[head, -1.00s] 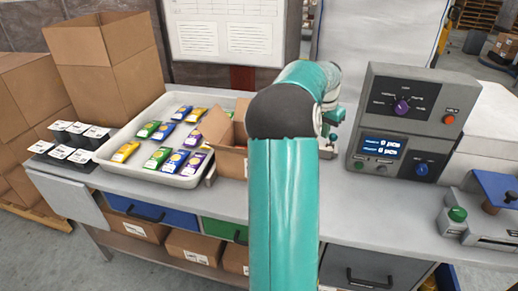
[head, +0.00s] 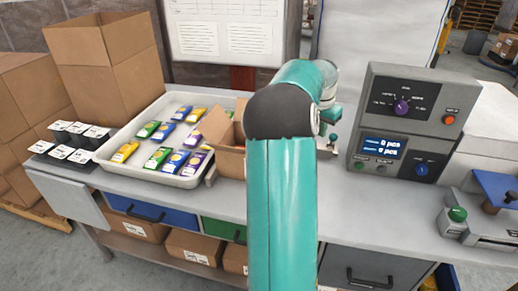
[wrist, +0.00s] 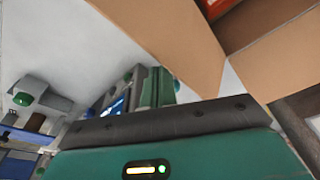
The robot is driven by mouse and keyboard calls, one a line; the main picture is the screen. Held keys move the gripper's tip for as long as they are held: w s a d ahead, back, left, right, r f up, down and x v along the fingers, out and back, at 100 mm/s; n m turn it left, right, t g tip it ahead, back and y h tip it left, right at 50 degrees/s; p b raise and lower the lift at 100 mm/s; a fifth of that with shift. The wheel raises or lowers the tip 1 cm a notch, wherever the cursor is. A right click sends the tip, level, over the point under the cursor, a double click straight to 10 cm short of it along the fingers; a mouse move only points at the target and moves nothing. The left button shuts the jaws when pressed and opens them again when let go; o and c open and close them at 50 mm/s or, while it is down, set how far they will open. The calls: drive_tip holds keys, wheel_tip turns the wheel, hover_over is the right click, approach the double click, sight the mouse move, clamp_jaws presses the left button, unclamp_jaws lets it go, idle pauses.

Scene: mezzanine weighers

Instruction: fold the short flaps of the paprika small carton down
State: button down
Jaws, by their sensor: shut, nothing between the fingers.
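The paprika small carton (head: 229,162) is a brown open box on the bench, right of the tray and partly behind my arm. One raised flap (head: 214,126) leans out to its left. In the wrist view, carton flaps (wrist: 165,35) spread across the top and right, with something red inside the box. My gripper's fingers (wrist: 158,88) look shut and empty, close to the tip of the near flap; I cannot tell whether they touch it. In the head view my arm hides most of the gripper and the carton's right side.
A white tray (head: 103,152) of coloured packets stands left of the carton. Small dark tubs with white labels (head: 76,127) sit at the bench's left end. A grey weighing console (head: 385,163) and a device with a green knob (head: 457,214) stand to the right. Bench front is clear.

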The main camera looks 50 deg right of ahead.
drive_tip(key=shift+w+a+r, duration=0.15)
drive_tip(key=shift+w+a, duration=0.1)
drive_tip(key=shift+w, duration=0.3)
drive_tip(key=shift+w+a+r, duration=0.2)
drive_tip(key=shift+w+a, duration=0.05)
drive_tip(key=shift+w, duration=0.3)
drive_tip(key=shift+w+a+r, duration=0.15)
drive_tip(key=shift+w+a, duration=0.1)
drive_tip(key=shift+w, duration=0.3)
drive_tip(key=shift+w+a, duration=0.1)
drive_tip(key=w, duration=0.1)
drive_tip(key=w+a, duration=0.1)
drive_tip(key=w, duration=0.1)
drive_tip(key=shift+w+a+r, duration=0.3)
drive_tip(key=shift+a+r, duration=0.05)
drive_tip(key=shift+a, duration=0.05)
drive_tip(key=shift+w, duration=0.1)
drive_tip(key=shift+w+a+f, duration=0.3)
drive_tip(key=shift+w+a, duration=0.1)
drive_tip(key=shift+w, duration=0.3)
drive_tip(key=shift+w+a+f, duration=0.25)
drive_tip(key=shift+w+a, duration=0.1)
drive_tip(key=shift+w, duration=0.35)
drive_tip(key=shift+w, duration=0.1)
